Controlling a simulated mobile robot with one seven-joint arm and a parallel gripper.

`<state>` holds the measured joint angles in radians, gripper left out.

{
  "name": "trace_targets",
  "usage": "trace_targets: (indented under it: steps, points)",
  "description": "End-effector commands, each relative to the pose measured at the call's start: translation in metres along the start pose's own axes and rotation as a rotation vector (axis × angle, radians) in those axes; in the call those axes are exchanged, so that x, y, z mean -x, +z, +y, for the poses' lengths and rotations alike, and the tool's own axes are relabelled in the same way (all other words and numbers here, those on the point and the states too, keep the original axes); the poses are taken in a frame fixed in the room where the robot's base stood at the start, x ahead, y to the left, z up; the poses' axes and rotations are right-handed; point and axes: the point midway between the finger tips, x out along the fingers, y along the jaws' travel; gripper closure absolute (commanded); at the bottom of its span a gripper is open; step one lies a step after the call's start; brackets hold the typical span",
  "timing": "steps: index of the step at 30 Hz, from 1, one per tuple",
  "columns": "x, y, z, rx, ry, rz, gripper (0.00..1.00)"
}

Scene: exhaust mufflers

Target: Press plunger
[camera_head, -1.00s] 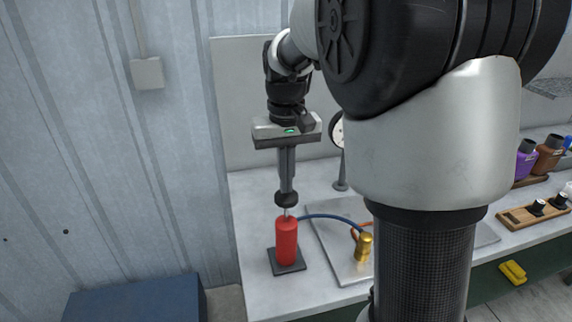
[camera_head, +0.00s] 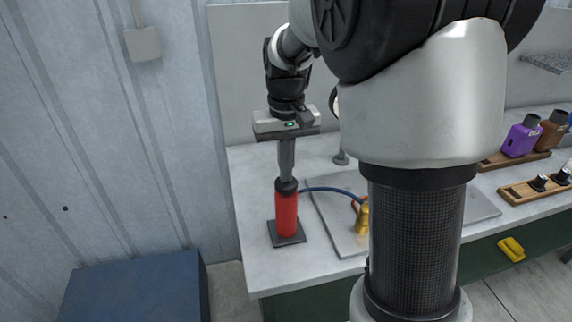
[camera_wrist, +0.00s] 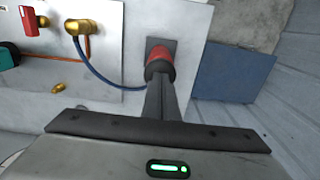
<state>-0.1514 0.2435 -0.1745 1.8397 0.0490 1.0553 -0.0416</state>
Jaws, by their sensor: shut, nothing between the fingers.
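The pump is a red upright cylinder (camera_head: 286,214) on a dark square base (camera_head: 287,236) at the left end of the bench. Its black plunger knob (camera_head: 286,186) sits right at the top of the red body, with no rod showing between them. My gripper (camera_head: 286,178) is shut, pointing down, with its fingertips on the knob. In the wrist view the closed fingers (camera_wrist: 160,100) reach to the red cylinder (camera_wrist: 160,63) and hide most of the knob.
A blue hose (camera_head: 328,190) runs from the pump to a brass fitting (camera_head: 362,218) on a metal plate (camera_head: 335,232). Purple (camera_head: 521,137) and brown bottles stand at the right. A wooden rack (camera_head: 530,190) lies in front of them. A blue box (camera_head: 135,288) is on the floor.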

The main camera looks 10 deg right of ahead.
Motion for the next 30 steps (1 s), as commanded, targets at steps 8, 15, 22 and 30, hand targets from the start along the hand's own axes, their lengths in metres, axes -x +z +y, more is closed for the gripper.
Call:
trace_targets:
  steps: [8, 15, 22, 30]
  points:
    - [-0.001, 0.003, 0.0, 0.0, 0.001, -0.014, 1.0]
    - [0.045, -0.002, 0.0, 0.0, 0.0, -0.005, 1.0]
    - [0.093, -0.004, 0.0, 0.0, 0.001, 0.002, 1.0]
    - [0.134, -0.004, 0.0, -0.001, 0.0, 0.001, 1.0]
